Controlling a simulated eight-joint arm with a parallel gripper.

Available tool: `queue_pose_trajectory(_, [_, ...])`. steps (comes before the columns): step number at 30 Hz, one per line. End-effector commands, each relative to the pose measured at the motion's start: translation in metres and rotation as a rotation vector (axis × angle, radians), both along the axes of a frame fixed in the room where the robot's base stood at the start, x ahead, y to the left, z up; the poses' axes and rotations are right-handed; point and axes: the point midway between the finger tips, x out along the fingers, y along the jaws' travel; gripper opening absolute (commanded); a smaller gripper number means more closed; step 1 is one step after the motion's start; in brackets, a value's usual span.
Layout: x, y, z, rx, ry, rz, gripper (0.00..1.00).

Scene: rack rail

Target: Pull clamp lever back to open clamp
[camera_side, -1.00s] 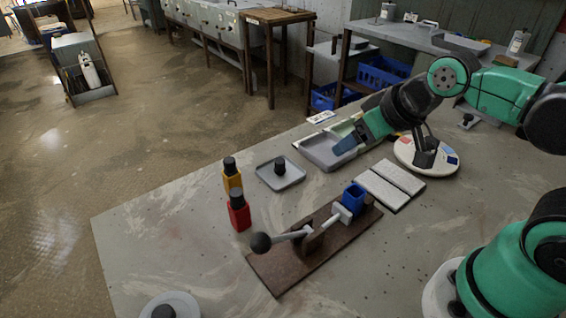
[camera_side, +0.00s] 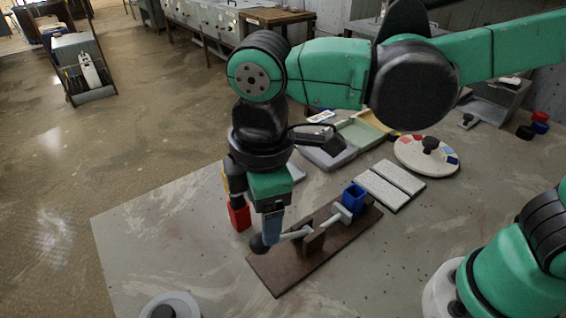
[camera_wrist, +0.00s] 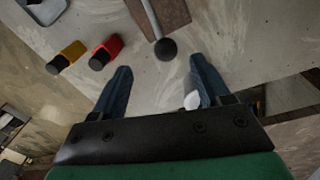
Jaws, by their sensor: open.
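The clamp stands on a brown base plate (camera_side: 290,264) on the grey table. Its lever is a light rod (camera_side: 295,234) ending in a black ball knob (camera_side: 259,245), pointing left in the side view. A blue block (camera_side: 354,197) sits at the clamp's other end. My gripper (camera_side: 272,230) points down close to the knob and partly hides the rod. In the wrist view my gripper (camera_wrist: 158,90) has its two blue fingers wide apart and nothing between them. There the knob (camera_wrist: 166,49) lies just beyond the fingertips, nearer the right finger.
A red bottle (camera_side: 239,217) stands close left of my gripper; a yellow bottle (camera_wrist: 69,55) is beside it in the wrist view. A round grey disc (camera_side: 172,306) lies at the front edge. White panels (camera_side: 390,185) and a round board (camera_side: 427,154) are right of the clamp.

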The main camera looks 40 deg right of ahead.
Motion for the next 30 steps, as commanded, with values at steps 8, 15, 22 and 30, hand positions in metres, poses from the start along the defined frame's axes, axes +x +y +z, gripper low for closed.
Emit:
queue_pose_trajectory(8, [-0.002,0.008,-0.022,-0.020,0.017,0.051,0.70])
queue_pose_trajectory(15, [0.000,0.007,-0.049,-0.018,0.016,0.050,0.70])
queue_pose_trajectory(22, [0.000,0.006,-0.057,-0.018,0.016,0.049,0.70])
queue_pose_trajectory(30, [0.000,0.006,-0.057,-0.018,0.015,0.048,0.44])
